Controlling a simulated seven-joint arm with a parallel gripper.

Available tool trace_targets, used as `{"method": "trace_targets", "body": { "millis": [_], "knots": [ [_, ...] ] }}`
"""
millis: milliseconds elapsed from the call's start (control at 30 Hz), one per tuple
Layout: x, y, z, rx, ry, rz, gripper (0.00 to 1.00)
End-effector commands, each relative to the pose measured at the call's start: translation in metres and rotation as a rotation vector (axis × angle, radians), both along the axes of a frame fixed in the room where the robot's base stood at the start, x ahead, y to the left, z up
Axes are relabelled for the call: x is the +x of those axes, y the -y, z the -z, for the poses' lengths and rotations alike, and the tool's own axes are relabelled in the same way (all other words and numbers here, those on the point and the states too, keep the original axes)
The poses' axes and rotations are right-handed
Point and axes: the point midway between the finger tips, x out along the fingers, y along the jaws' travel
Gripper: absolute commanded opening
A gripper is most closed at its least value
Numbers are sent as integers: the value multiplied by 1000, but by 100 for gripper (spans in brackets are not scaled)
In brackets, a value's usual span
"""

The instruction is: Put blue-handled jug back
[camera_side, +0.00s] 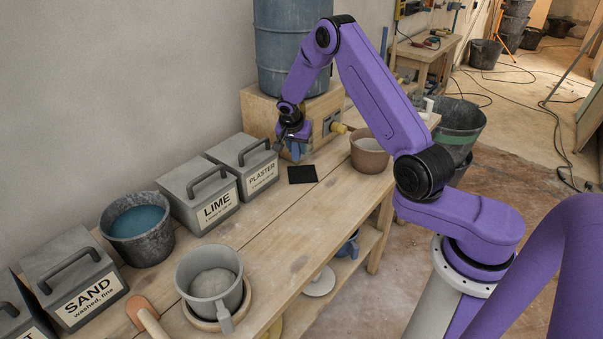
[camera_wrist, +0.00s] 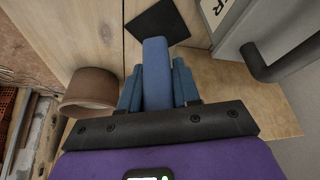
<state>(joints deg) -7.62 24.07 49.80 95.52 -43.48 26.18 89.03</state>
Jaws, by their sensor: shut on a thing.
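My gripper (camera_side: 296,152) points down over the far end of the bench, in front of the wooden box. In the wrist view my gripper (camera_wrist: 157,92) has its two dark blue fingers closed on a lighter blue bar-like piece (camera_wrist: 156,72), which looks like a handle. No jug body can be made out beneath it, so I cannot tell whether it is the blue-handled jug. A black square pad (camera_side: 302,174) lies bare on the bench just below my gripper; it also shows in the wrist view (camera_wrist: 160,22).
A brown pot (camera_side: 369,155) stands close on the right. Lidded LIME (camera_side: 212,202) and PLASTER (camera_side: 258,172) boxes stand on the left. A wooden box (camera_side: 262,112) with a tap and blue barrel (camera_side: 290,50) is behind. A grey vessel (camera_side: 196,281) stands nearer. The bench middle is clear.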

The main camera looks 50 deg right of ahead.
Motion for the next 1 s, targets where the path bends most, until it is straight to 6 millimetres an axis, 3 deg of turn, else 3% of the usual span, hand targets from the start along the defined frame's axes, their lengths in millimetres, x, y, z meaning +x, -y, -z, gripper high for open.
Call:
{"method": "trace_targets", "body": {
  "millis": [600, 1000],
  "knots": [
    [0, 0, 73, 1, -2, -1, 0],
    [0, 0, 78, 1, 0, 0, 0]
  ]
}}
